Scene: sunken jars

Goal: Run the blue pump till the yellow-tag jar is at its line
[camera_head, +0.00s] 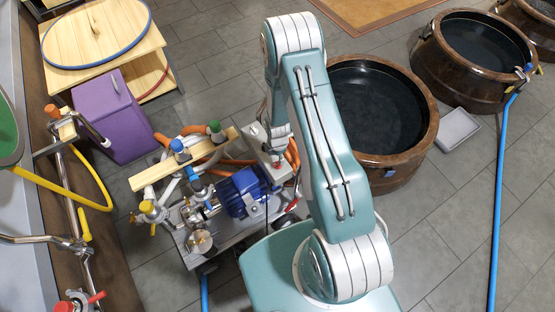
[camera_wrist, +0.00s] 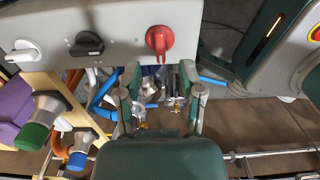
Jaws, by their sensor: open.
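The blue pump (camera_head: 245,193) sits on a low metal cart left of my arm. A light grey control box (camera_wrist: 120,22) fills the top of the wrist view, with a red knob (camera_wrist: 160,40) and a black knob (camera_wrist: 87,44). My gripper (camera_wrist: 160,78) is open and empty, its fingers apart just below the red knob. A brown jar (camera_head: 475,60) at upper right has dark liquid inside and a small yellow spot by its right rim, perhaps its tag. The nearer brown jar (camera_head: 428,140) bears a blue tag (camera_head: 390,173). I cannot make out any fill line.
A blue hose (camera_head: 498,190) runs from the upper right jar down the floor. Coloured valves, including a green one (camera_head: 215,127), and orange hoses crowd the cart. A purple box (camera_head: 112,115), wooden shelf (camera_head: 160,45) and pipework stand left. A grey tray (camera_head: 458,130) lies between jars.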

